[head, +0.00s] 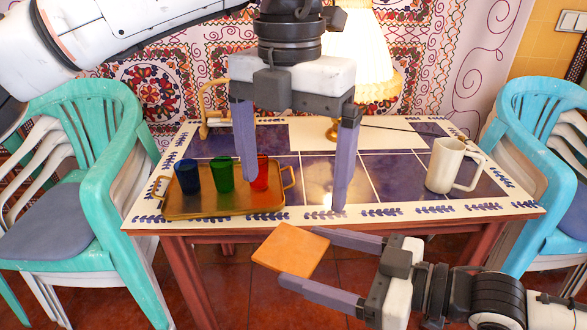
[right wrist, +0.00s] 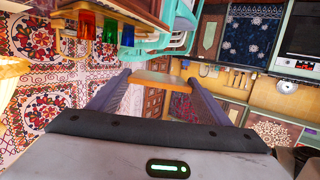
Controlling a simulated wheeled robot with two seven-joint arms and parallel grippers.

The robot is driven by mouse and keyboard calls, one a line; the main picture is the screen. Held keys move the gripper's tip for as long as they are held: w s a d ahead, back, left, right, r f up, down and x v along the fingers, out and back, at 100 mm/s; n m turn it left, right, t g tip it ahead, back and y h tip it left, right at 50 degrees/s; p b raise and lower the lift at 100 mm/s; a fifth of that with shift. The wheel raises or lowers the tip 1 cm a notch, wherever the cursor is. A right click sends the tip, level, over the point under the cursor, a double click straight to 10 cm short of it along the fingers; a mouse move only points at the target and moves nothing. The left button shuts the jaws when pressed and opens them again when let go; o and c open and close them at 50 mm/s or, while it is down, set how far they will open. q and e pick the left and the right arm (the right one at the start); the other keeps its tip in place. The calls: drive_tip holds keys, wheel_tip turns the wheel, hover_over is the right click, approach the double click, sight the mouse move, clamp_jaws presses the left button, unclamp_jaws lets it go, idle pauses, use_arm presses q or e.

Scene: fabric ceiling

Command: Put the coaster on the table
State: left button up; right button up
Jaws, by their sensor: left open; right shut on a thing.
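The coaster (head: 291,250) is a flat, square, orange-brown piece. My right gripper (head: 305,260) is shut on the coaster and holds it in front of the table's near edge. In the right wrist view the coaster (right wrist: 156,77) shows as a thin tan strip between the fingertips. The table (head: 400,211) has a blue tiled top with a white patterned border.
A brass tray (head: 222,212) with blue, green and red cups is at the table's left. A white mug (head: 443,165) stands at the right. A lamp (head: 360,60) is at the back. Stacked chairs (head: 95,170) flank both sides. The middle-right tabletop is clear.

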sight(293, 248)
use_arm(q)
wheel_tip(293, 248, down, 12)
drive_tip(key=shift+r, duration=0.15)
idle(0.3)
drive_tip(key=c, duration=1.2)
use_arm(e)
drive_tip(key=o, duration=1.2)
